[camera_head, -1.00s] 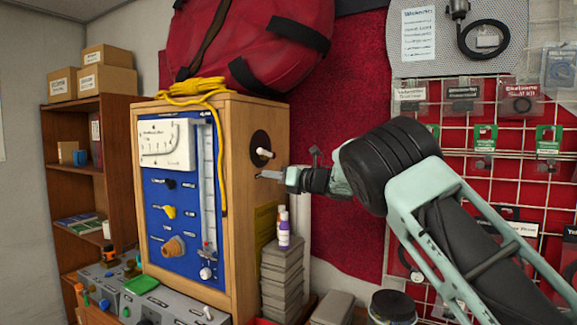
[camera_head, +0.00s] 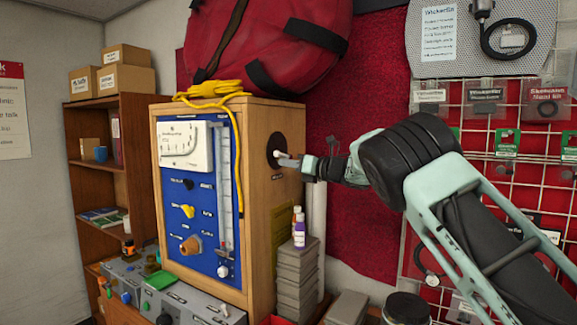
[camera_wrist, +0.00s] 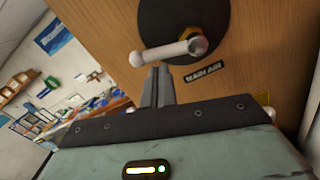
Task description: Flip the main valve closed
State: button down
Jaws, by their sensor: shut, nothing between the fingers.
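The main valve is a white lever (camera_wrist: 165,53) on a round black disc (camera_wrist: 183,20), set in the right side of the wooden cabinet (camera_head: 262,225). In the head view the lever (camera_head: 281,154) is partly hidden by my fingertips. My gripper (camera_wrist: 156,71) is shut and empty, its fingertips just under the lever's middle. I cannot tell whether they touch it. My gripper (camera_head: 292,162) comes in from the right in the head view.
The cabinet's blue front panel (camera_head: 200,247) has a gauge and knobs. Grey stacked boxes (camera_head: 297,270) with small bottles (camera_head: 299,230) on top stand below my gripper. A red bag (camera_head: 265,40) rests above the cabinet. A wire rack of parts (camera_head: 500,130) is at the right.

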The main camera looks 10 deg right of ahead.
jog(key=shift+r+m+b, duration=0.35)
jog(key=shift+m+b, duration=0.05)
jog(key=shift+m, duration=0.4)
jog(key=r+m, duration=0.1)
jog(key=m, duration=0.2)
jog(key=shift+r+m+b, duration=0.3)
jog(key=shift+r+b, duration=0.05)
jog(key=shift+r, duration=0.05)
jog(key=shift+w+d+r+m+h+p, duration=0.15)
jog(key=shift+w+d+r+m, duration=0.3)
jog(key=shift+m, duration=0.5)
jog(key=shift+w+d+r+m+h+p, duration=0.1)
jog(key=shift+w+d+r+m, duration=0.1)
jog(key=shift+r+m, duration=0.6)
jog(key=shift+w+d+r+m+h+p, duration=0.15)
jog(key=shift+w+d+r+m, duration=0.2)
jog(key=shift+m, duration=0.8)
jog(key=shift+d+r, duration=0.1)
